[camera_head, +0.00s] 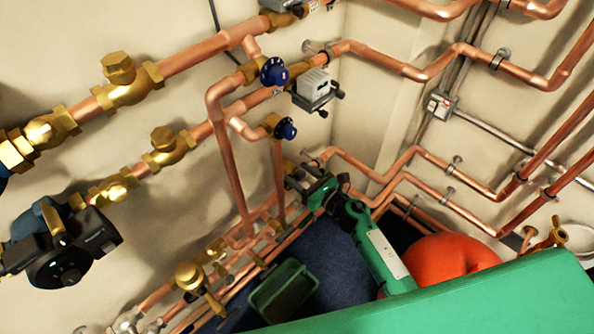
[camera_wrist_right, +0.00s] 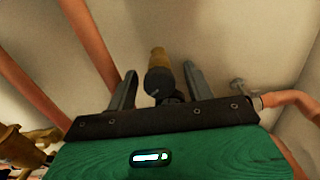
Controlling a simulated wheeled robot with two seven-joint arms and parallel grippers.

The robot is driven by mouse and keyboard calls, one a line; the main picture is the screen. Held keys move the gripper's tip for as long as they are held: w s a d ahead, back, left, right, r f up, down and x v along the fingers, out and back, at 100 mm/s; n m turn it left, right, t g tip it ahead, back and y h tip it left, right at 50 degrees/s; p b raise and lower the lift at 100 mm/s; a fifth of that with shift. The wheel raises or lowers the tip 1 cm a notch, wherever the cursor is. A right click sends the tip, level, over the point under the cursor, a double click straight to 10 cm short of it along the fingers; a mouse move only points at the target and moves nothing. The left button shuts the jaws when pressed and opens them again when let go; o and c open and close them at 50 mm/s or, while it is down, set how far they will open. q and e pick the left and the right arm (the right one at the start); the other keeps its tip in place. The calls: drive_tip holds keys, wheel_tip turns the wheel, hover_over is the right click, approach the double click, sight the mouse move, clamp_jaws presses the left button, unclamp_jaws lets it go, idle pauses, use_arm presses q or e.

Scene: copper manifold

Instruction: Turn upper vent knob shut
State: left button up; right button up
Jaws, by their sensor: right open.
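Two dark blue round knobs sit on brass fittings in the head view, an upper one (camera_head: 274,71) and a lower one (camera_head: 286,129). I cannot tell for certain which part is the upper vent knob. My right gripper (camera_head: 297,179) is below both blue knobs, near the copper pipes by the wall. In the right wrist view its two dark fingers are apart. A brass fitting with a dark round end (camera_wrist_right: 159,80) shows between them, with gaps on both sides. I cannot tell how deep it sits between the fingers. My left gripper is not in view.
A grey box-shaped device (camera_head: 314,88) is beside the upper blue knob. Copper pipes run along both walls. A black pump (camera_head: 75,250) is at left. A green bin (camera_head: 283,291) and an orange-red rounded object (camera_head: 450,260) are low down.

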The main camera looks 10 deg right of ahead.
drive_tip(key=shift+w+a, duration=0.4)
drive_tip(key=shift+w, duration=0.2)
drive_tip(key=c, duration=1)
drive_tip(key=shift+o, duration=0.2)
